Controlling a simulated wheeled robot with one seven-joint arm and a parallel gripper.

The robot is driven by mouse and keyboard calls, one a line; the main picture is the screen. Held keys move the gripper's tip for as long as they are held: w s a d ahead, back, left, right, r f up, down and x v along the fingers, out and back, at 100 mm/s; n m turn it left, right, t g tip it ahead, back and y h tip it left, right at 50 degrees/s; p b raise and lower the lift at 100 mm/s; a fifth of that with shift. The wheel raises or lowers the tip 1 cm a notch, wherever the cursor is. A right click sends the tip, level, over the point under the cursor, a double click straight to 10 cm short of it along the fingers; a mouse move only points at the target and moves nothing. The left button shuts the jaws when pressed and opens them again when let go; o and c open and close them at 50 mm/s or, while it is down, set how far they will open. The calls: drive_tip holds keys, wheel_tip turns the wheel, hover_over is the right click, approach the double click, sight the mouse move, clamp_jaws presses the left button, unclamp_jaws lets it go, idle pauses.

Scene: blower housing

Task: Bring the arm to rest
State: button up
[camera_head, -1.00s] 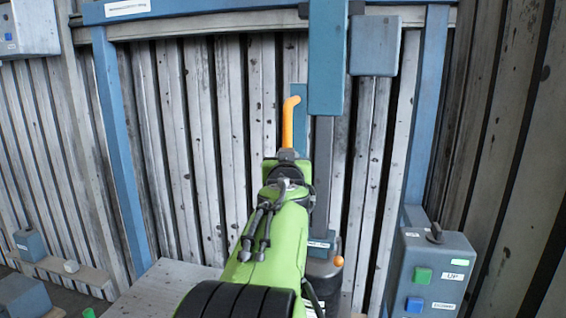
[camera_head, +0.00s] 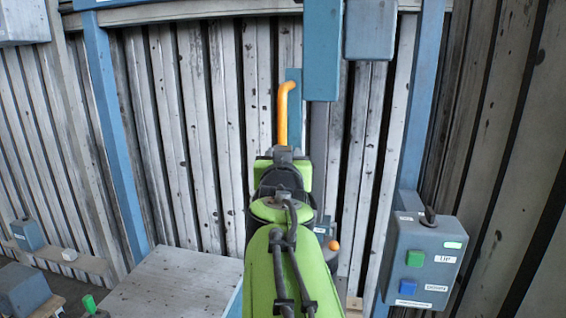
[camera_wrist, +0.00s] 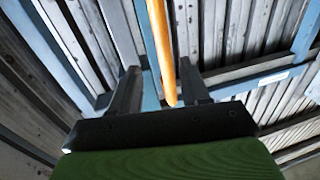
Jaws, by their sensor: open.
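My green arm reaches forward from the bottom middle of the head view. In the wrist view my gripper (camera_wrist: 158,88) is open, its two dark fingers apart. An orange bent bar (camera_wrist: 160,45) shows between the fingers in that view, and I cannot tell its distance from them. In the head view the orange bar (camera_head: 283,115) rises just beyond the end of my arm, in front of a blue upright plate. My fingers are hidden in the head view behind the wrist.
A grey control box (camera_head: 425,262) with a green and a blue button stands at the right. A pale tabletop (camera_head: 170,285) lies at the lower left of my arm. Corrugated metal walls (camera_head: 180,130) close off the back and the right. A blue post (camera_head: 115,140) stands at the left.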

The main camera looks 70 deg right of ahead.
drive_tip(key=shift+v, duration=1.9)
drive_tip(key=shift+d, duration=0.1)
